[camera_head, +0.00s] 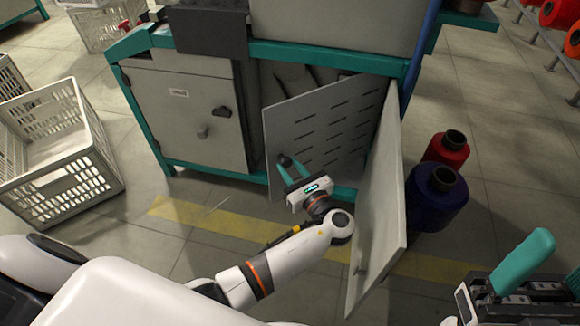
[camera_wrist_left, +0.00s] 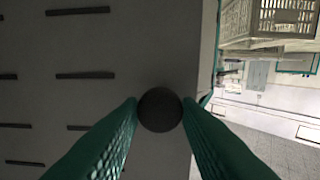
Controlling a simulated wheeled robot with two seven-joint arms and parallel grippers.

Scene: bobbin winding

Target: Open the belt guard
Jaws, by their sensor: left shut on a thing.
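The belt guard is a grey slotted panel (camera_head: 335,125) in the right-hand bay of the machine. It stands at an angle to the frame, its left edge swung out and dark space showing behind it. My left gripper (camera_head: 289,166) is shut on the black knob (camera_head: 284,159) near the panel's left edge. In the left wrist view the round knob (camera_wrist_left: 160,110) sits between the teal fingers, with the slotted guard (camera_wrist_left: 120,45) behind it. My right gripper (camera_head: 548,275) is at the lower right, partly cut off, its teal fingers apart and nothing seen between them.
A pale cabinet door (camera_head: 378,205) stands wide open just right of my left wrist. A shut door (camera_head: 190,112) with a dark latch is at left. Red (camera_head: 446,150) and dark blue (camera_head: 436,198) spools stand right of the open door. A white crate (camera_head: 62,150) is at far left.

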